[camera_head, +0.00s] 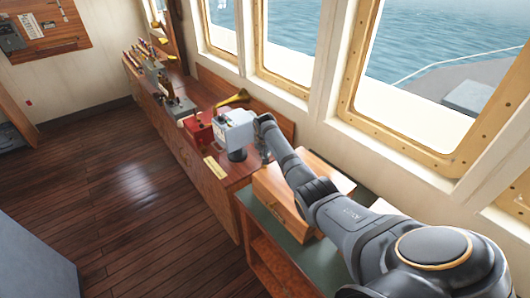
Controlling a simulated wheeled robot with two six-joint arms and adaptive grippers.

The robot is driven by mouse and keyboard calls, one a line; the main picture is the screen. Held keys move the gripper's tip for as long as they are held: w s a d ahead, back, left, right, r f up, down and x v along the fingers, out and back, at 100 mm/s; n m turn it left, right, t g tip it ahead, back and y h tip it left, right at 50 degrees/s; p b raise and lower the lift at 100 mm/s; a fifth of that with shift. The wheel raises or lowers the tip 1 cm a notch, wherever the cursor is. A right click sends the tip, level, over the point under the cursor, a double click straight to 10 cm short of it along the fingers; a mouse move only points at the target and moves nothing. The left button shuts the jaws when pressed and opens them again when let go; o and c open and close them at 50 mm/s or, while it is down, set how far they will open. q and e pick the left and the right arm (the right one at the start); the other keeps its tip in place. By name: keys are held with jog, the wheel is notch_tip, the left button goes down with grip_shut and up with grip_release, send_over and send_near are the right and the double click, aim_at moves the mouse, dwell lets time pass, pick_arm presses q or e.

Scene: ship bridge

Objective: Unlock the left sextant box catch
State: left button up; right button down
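A closed wooden box (277,200), which looks like the sextant box, sits on a green-topped wooden stand (258,212) below the windows. My arm crosses above the box and hides part of its lid and far side. Its catches are too small to make out clearly. The arm comes in from the lower right, so I take it as my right arm. Its wrist end reaches past the box's far end, by a grey-white boxy unit. The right gripper's fingers are too small and overlapped to read. My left gripper is not in view.
A long wooden console (205,168) runs along the window wall beyond the stand. It carries a red box (199,130), a brass horn (234,98) and several instruments. The plank floor (120,190) to the left is clear.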

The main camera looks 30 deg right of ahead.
jog(key=shift+w+m+h, duration=0.15)
jog(key=shift+m+h, duration=0.15)
jog(key=shift+m, duration=0.6)
jog(key=shift+m+g+h+b, duration=0.3)
jog(key=shift+m+g+b, duration=0.1)
jog(key=shift+m+b, duration=0.6)
jog(key=m+g+b, duration=0.1)
jog(key=m+b, duration=0.2)
jog(key=b, duration=0.2)
jog(key=m+g+h+b, duration=0.1)
jog(key=m+b, duration=0.1)
jog(key=b, duration=0.3)
jog(key=shift+w+a+f+m, duration=0.1)
jog(key=shift+w+f+m, duration=0.05)
jog(key=shift+m, duration=0.25)
jog(key=shift+r+m+b, duration=0.25)
jog(key=shift+m+b, duration=0.25)
jog(key=shift+b, duration=0.65)
jog(key=shift+r, duration=0.1)
jog(key=c, duration=1.5)
grip_release()
jog(key=shift+a, duration=0.1)
